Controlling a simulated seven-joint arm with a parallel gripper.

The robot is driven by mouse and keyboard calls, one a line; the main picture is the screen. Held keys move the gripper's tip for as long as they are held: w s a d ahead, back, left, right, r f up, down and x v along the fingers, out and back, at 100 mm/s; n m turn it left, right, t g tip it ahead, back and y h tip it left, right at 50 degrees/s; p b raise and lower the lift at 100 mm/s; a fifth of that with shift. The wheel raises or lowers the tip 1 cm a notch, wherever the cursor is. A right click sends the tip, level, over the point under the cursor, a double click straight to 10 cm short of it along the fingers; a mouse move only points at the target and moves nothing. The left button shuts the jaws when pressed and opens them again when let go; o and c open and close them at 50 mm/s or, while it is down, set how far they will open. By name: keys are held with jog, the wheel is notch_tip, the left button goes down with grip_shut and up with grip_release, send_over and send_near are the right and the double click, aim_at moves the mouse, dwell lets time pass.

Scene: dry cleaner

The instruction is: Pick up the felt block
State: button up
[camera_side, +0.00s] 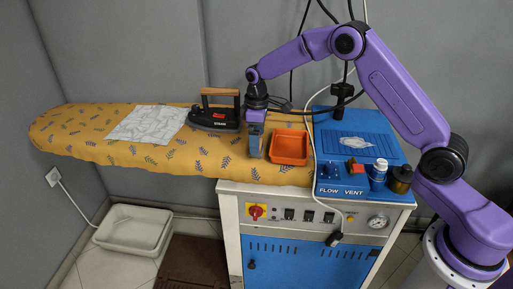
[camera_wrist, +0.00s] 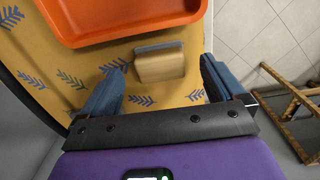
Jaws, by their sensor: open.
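The felt block (camera_wrist: 160,66) shows in the wrist view as a small wooden block with a grey strip along its far edge. It lies on the yellow patterned cover of the ironing board, just beside the orange tray (camera_wrist: 125,38). My gripper (camera_wrist: 165,64) is open and empty, with one blue finger on each side of the block and gaps between. In the side view my gripper (camera_side: 256,146) points down, left of the orange tray (camera_side: 289,162). There I cannot make out the block, which seems hidden by the fingers.
An iron (camera_side: 216,117) with a wooden handle and a white patterned cloth (camera_side: 146,125) lie left on the yellow board (camera_side: 75,138). Right of the tray, a blue-topped unit (camera_side: 325,128) carries a white bottle (camera_side: 379,170), a dark jar (camera_side: 400,178) and a red item (camera_side: 356,168).

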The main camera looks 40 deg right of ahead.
jog(key=shift+a+f, duration=0.1)
jog(key=shift+f, duration=1.4)
jog(key=c, duration=1.1)
